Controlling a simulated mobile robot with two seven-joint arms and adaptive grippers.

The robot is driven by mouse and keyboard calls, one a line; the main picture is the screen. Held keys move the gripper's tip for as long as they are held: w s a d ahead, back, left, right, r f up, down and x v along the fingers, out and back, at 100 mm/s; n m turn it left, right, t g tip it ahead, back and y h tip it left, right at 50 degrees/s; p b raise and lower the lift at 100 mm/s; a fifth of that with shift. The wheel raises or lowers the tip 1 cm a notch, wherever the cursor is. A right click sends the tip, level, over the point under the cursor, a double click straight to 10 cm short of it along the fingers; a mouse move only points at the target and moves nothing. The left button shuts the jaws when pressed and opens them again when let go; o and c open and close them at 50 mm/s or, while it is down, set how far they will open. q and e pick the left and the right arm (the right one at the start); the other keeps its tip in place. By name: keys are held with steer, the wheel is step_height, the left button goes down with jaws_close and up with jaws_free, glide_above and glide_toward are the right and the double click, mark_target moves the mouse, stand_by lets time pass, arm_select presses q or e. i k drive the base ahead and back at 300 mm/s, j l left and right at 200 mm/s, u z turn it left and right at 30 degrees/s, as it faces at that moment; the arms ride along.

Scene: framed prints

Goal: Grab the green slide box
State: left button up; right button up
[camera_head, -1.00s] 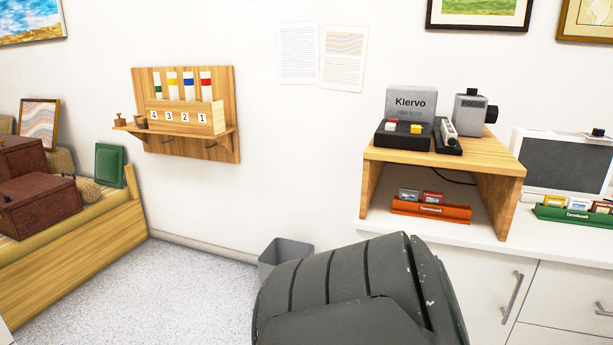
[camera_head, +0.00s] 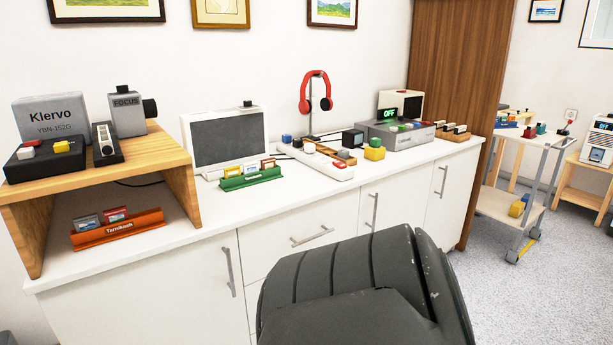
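The green slide box (camera_head: 251,177) is a low open tray with a white label. It stands on the white counter, in front of a grey-screened viewer (camera_head: 228,138). Several small slides (camera_head: 252,170) stand upright in it. A similar orange slide box (camera_head: 118,229) with slides sits under the wooden riser at the left. Neither of my grippers shows in the view.
The wooden riser (camera_head: 187,178) carries a grey Klervo projector (camera_head: 50,117). Right of the green box lie a long white strip with small blocks, red headphones (camera_head: 316,92) on a stand and a grey device reading OFF (camera_head: 400,134). A trolley (camera_head: 523,208) stands at the right.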

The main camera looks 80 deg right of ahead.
mark_target(243, 181)
steer(key=z, duration=1.85)
